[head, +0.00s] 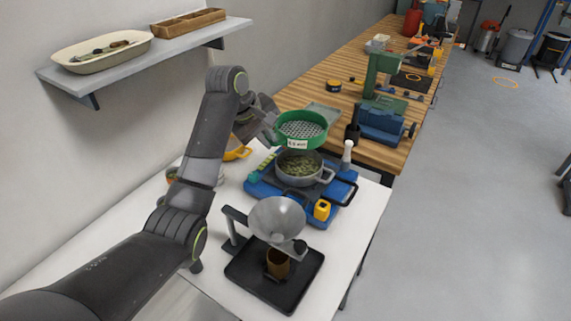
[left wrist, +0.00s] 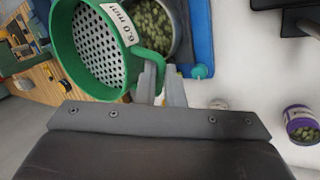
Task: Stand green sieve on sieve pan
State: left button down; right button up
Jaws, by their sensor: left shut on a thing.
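The green sieve (head: 300,128) has a perforated grey mesh and a white size label. It is held up in the air above the grey sieve pan (head: 300,180), apart from it in the head view. My left gripper (head: 272,131) is shut on the sieve's handle, at its left side. In the left wrist view the sieve (left wrist: 88,50) is left of the fingers (left wrist: 160,82), and the pan (left wrist: 178,20) with green pellets shows partly behind its rim. The pan sits on a blue device. My right gripper is not in view.
The blue device (head: 258,188) stands on the white table (head: 345,240). In front are a grey funnel (head: 277,218) on a stand and a black tray (head: 290,294) with a brown cup. A white-topped pestle-like object (head: 347,153) stands right of the pan. A wooden bench lies behind.

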pick_arm(q)
notch_tip(320, 180, down, 8)
jog(key=p, duration=0.1)
jog(key=shift+p, duration=0.3)
jog(key=shift+f, duration=0.1)
jog(key=shift+f, duration=0.4)
jog(key=c, duration=1.5)
grip_release()
jog(key=shift+f, duration=0.1)
jog(key=shift+c, duration=0.2)
jog(key=b+v, duration=0.1)
jog(key=v, duration=1.2)
jog(key=shift+w+b, duration=0.2)
jog(key=shift+b, duration=0.1)
jog(key=shift+d, duration=0.1)
